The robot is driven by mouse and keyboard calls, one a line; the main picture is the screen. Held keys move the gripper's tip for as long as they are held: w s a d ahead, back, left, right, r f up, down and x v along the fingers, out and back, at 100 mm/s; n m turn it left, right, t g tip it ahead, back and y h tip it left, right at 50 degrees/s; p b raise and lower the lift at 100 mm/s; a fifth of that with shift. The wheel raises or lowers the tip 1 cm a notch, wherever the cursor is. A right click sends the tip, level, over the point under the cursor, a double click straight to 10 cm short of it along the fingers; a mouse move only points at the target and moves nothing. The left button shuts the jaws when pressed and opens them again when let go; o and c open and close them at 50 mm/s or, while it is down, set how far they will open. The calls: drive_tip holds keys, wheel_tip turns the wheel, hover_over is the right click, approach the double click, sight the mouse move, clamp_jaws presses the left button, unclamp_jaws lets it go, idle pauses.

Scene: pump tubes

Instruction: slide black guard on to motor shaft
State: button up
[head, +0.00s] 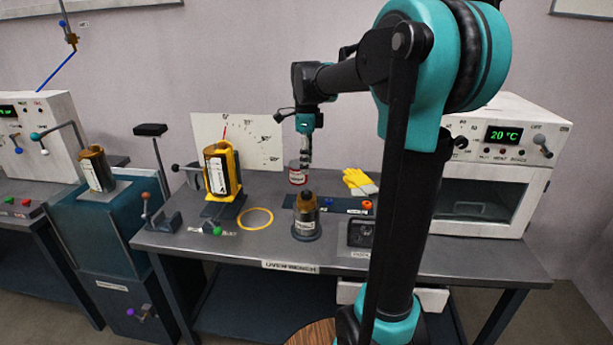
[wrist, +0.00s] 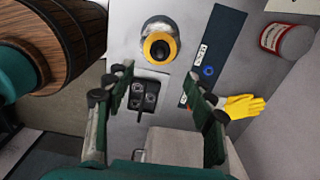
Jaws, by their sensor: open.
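I cannot pick out a black guard or a motor shaft for certain in either view. My gripper (head: 305,155) hangs over the back of the grey workbench (head: 270,222), pointing down. In the wrist view its two fingers (wrist: 162,80) are spread wide, with nothing held between them. Between and beyond the fingers lies a small dark fixture (wrist: 145,95) with several knobs or holes. It also shows at the bench front in the head view (head: 360,233). An amber bottle with a dark top (head: 306,212) stands on a round base nearby; the wrist view shows it from above (wrist: 159,48).
A red-labelled can (head: 298,173) and yellow glove (head: 358,181) lie toward the back. A dark strip (wrist: 214,45) carries a small blue ring (wrist: 208,71). A yellow-framed bottle (head: 221,172) stands left, near a flat yellow ring (head: 255,219). A white oven (head: 500,165) stands right.

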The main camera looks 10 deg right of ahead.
drive_tip(key=shift+r, duration=1.55)
drive_tip(key=s+d+f+n+t, duration=0.2)
drive_tip(key=s+f+n, duration=0.8)
drive_tip(key=s+f, duration=0.1)
drive_tip(key=s+d+f+n+t, duration=0.2)
drive_tip(key=s+f+n, duration=0.9)
drive_tip(key=f, duration=0.2)
drive_tip(key=shift+n, duration=0.3)
